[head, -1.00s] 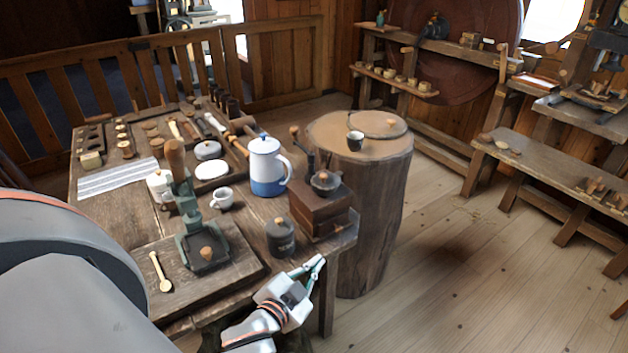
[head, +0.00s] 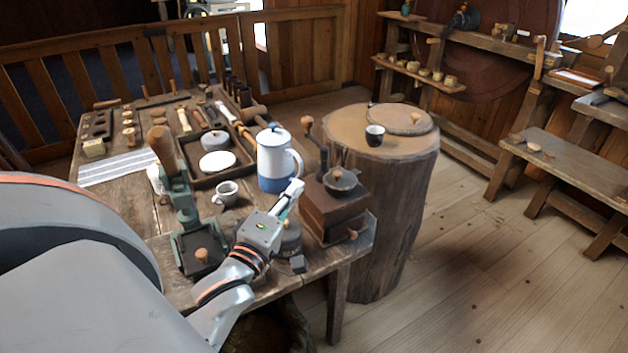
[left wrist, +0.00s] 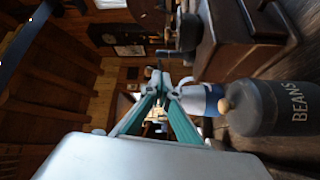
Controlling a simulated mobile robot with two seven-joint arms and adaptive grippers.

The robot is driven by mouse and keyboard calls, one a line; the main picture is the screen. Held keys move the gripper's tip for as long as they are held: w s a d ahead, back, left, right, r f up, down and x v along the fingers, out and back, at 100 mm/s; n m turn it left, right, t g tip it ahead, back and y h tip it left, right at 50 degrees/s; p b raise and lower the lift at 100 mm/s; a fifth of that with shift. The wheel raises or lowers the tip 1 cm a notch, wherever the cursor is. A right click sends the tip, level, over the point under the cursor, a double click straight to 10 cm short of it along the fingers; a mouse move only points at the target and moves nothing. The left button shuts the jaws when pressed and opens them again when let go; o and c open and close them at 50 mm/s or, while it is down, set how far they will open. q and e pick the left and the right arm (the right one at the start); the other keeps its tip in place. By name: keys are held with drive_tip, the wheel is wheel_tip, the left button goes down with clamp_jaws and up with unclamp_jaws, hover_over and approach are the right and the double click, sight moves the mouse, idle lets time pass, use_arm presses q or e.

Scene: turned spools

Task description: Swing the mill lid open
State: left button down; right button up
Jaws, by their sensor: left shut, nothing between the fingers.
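The mill (head: 330,212) is a dark wooden box at the table's right corner, with a crank (head: 322,155) at its left and a round metal top with a small knob, the lid (head: 341,182). The lid looks closed. My left gripper (head: 294,188) is shut and empty, just left of the mill and in front of the blue and white pot (head: 270,160); it looks apart from the lid. In the left wrist view its teal fingers (left wrist: 160,82) meet at the tips, and the mill (left wrist: 235,40) stands beside them. My right gripper is not in view.
The dark beans jar (left wrist: 285,110) stands close to my left gripper, partly hidden by it in the head view. A stump (head: 380,200) with a dark cup (head: 374,135) stands behind the mill.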

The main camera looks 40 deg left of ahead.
use_arm(q)
drive_tip(key=x, duration=1)
drive_tip(key=shift+r, duration=0.1)
drive_tip(key=d, duration=0.1)
drive_tip(key=d+f, duration=0.1)
drive_tip(key=shift+s+d, duration=0.3)
drive_tip(key=shift+s, duration=0.05)
drive_tip(key=shift+d+b, duration=0.3)
drive_tip(key=shift+d, duration=0.4)
drive_tip(key=shift+y, duration=0.3)
